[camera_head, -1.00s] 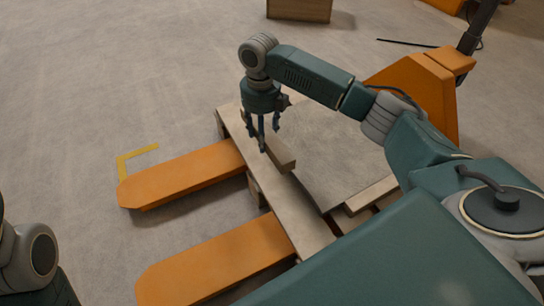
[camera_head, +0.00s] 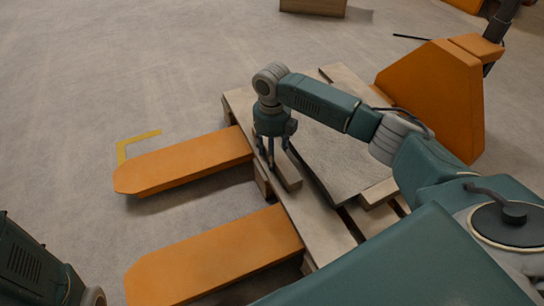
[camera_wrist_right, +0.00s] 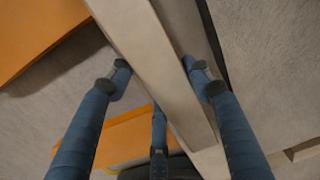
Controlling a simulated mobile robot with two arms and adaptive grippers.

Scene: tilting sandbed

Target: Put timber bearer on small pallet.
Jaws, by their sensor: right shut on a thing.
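The timber bearer (camera_head: 287,173) is a short pale wooden beam at the left side of the small pallet (camera_head: 322,222) in the head view. My right gripper (camera_head: 271,160) is shut on it from above. In the right wrist view the bearer (camera_wrist_right: 163,75) runs diagonally between the blue fingers (camera_wrist_right: 158,85). The bearer is at or just over the pallet's left board; I cannot tell whether it touches. Its far end is hidden behind the gripper. My left gripper is out of view.
A grey slab (camera_head: 340,150) lies on the pallet, right beside the bearer. Orange pallet-truck forks (camera_head: 185,163) stick out to the left, and the orange truck body (camera_head: 435,90) stands at right. The floor at left is open, with a yellow corner mark (camera_head: 123,150).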

